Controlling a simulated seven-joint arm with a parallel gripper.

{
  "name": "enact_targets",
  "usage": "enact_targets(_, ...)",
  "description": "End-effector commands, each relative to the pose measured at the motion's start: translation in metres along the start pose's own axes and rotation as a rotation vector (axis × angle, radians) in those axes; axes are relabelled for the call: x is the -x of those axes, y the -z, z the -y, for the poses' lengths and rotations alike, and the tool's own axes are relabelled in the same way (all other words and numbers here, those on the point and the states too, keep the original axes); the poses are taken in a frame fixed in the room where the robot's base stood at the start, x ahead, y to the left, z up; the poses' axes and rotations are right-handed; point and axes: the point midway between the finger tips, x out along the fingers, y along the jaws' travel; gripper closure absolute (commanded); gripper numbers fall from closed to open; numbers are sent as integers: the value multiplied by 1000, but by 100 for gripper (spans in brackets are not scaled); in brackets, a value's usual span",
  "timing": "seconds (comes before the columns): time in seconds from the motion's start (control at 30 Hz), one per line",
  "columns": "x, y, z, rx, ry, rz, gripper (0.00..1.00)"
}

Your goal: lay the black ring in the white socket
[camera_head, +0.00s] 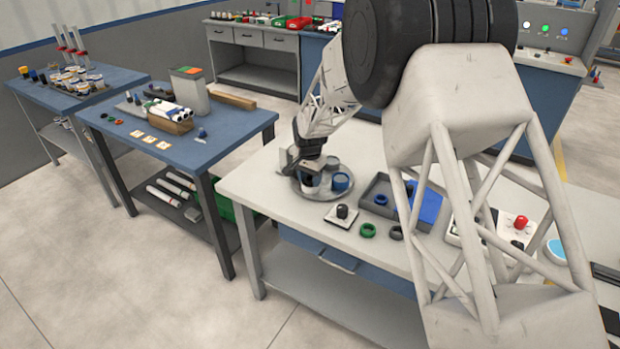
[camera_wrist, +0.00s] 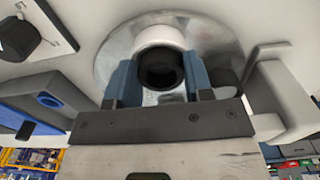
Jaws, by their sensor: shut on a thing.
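My gripper (camera_wrist: 160,88) has its two blue fingers closed on the sides of a black ring (camera_wrist: 144,66). In the wrist view the ring overlaps the white socket (camera_wrist: 160,34), whose pale rim shows behind it. I cannot tell whether the ring touches the socket. The socket stands on a round metal plate (camera_wrist: 112,58). In the head view my gripper (camera_head: 310,172) is over the left part of this plate (camera_head: 322,194), at the white socket (camera_head: 308,187). The held ring is not clear there.
A blue socket (camera_head: 341,182) and a grey socket (camera_head: 333,162) stand on the plate, right of my gripper. A knob on a white base (camera_head: 342,215), a green ring (camera_head: 368,230) and another dark ring (camera_head: 396,233) lie in front. A grey-blue tray (camera_head: 376,208) is to the right.

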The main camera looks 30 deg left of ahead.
Motion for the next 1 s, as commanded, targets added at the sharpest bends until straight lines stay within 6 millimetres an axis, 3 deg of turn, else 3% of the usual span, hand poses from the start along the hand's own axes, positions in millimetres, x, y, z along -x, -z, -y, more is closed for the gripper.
enact_targets(0.03, -8, -1, -2, 0, -5, 5, 75)
enact_targets(0.33, -18, -2, -4, 0, -10, 9, 75)
enact_targets(0.37, -19, -2, -4, 0, -10, 10, 50)
enact_targets(0.5, -21, -3, -5, 0, -13, 12, 29)
enact_targets(1.0, -20, -3, -8, -2, -15, 14, 28)
